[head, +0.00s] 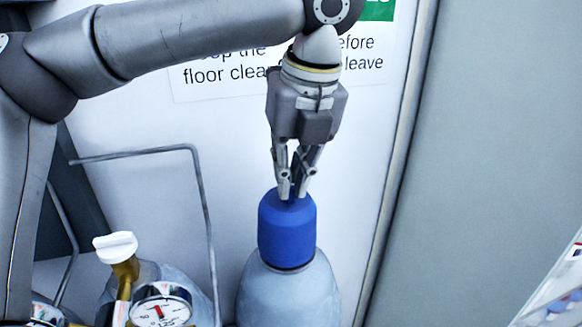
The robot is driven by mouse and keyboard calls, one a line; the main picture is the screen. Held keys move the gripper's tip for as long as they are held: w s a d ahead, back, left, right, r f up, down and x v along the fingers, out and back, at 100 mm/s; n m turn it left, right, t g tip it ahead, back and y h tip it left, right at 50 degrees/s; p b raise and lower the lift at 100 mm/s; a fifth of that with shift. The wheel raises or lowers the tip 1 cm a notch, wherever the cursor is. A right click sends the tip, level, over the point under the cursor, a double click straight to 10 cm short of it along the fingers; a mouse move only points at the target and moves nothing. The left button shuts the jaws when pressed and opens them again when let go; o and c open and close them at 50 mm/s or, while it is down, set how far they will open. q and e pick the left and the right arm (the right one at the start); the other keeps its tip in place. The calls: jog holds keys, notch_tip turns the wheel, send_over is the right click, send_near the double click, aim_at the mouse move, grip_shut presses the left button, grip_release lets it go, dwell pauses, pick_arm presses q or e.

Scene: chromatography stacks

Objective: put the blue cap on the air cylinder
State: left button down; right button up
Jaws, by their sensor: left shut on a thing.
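The blue cap (286,232) is upright at the top of the air cylinder (288,292), a pale grey-blue cylinder at the bottom centre. The cap's lower rim meets the cylinder's neck; whether it is fully seated I cannot tell. My left gripper (294,193) points straight down from above, its fingers close together at the top of the cap and shut on it. The lower part of the cylinder is out of frame. My right gripper is not in view.
Left of the cylinder stands another cylinder with a brass valve, a white knob (115,246) and a pressure gauge (160,306). A bent grey metal rail (203,200) rises between them. A white wall panel with a sign (220,78) is close behind. Shelf-like items show at lower right.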

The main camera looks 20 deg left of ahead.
pick_arm(q)
jog(key=shift+w, duration=0.1)
dwell(1.5)
jog(key=shift+f, duration=0.15)
dwell(0.8)
jog(key=c, duration=1.4)
grip_release()
jog(key=shift+c, duration=0.2)
jog(key=shift+o, duration=0.3)
jog(key=o, duration=1.1)
jog(key=shift+o, duration=0.2)
jog(key=w+a+v, duration=0.1)
jog(key=v, duration=0.9)
jog(key=shift+a, duration=0.3)
